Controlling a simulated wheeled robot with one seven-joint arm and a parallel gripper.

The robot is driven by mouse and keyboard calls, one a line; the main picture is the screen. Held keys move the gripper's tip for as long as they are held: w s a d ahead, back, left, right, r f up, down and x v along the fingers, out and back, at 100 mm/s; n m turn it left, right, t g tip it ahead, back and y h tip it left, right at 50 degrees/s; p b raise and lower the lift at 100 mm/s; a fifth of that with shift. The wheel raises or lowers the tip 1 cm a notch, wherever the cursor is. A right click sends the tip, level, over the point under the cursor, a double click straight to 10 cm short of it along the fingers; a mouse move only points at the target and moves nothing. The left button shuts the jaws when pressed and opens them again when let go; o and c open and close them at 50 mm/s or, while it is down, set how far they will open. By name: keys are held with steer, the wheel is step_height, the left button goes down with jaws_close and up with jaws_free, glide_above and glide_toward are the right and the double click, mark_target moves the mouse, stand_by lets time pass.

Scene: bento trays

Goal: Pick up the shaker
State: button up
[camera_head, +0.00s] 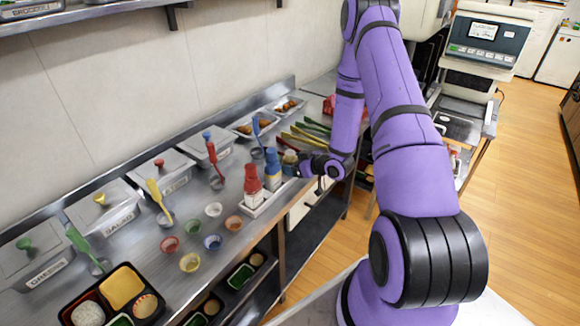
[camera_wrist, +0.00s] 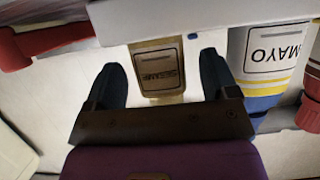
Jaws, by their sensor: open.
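The shaker, a small container with a tan body and a label reading "SESAME", shows in the wrist view (camera_wrist: 160,62) and at the end of the bottle row in the head view (camera_head: 290,158). My gripper (camera_wrist: 163,70) is open, with one dark finger on each side of the shaker. It also shows in the head view (camera_head: 306,165), close to the shaker at the counter's front edge. I cannot tell whether the fingers touch it.
A blue-capped mayo bottle (camera_wrist: 268,58) stands close beside the shaker, also visible in the head view (camera_head: 272,172). A red-capped bottle (camera_head: 252,182) stands beyond it. Small coloured cups, tongs and lidded bins (camera_head: 104,214) crowd the counter. A shelf (camera_head: 80,14) hangs above.

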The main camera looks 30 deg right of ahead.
steer(key=shift+x, duration=1.05)
steer(key=c, duration=1)
steer(key=shift+r, duration=5)
steer(key=o, duration=0.3)
steer(key=shift+o, duration=0.2)
steer(key=shift+a+f, duration=0.1)
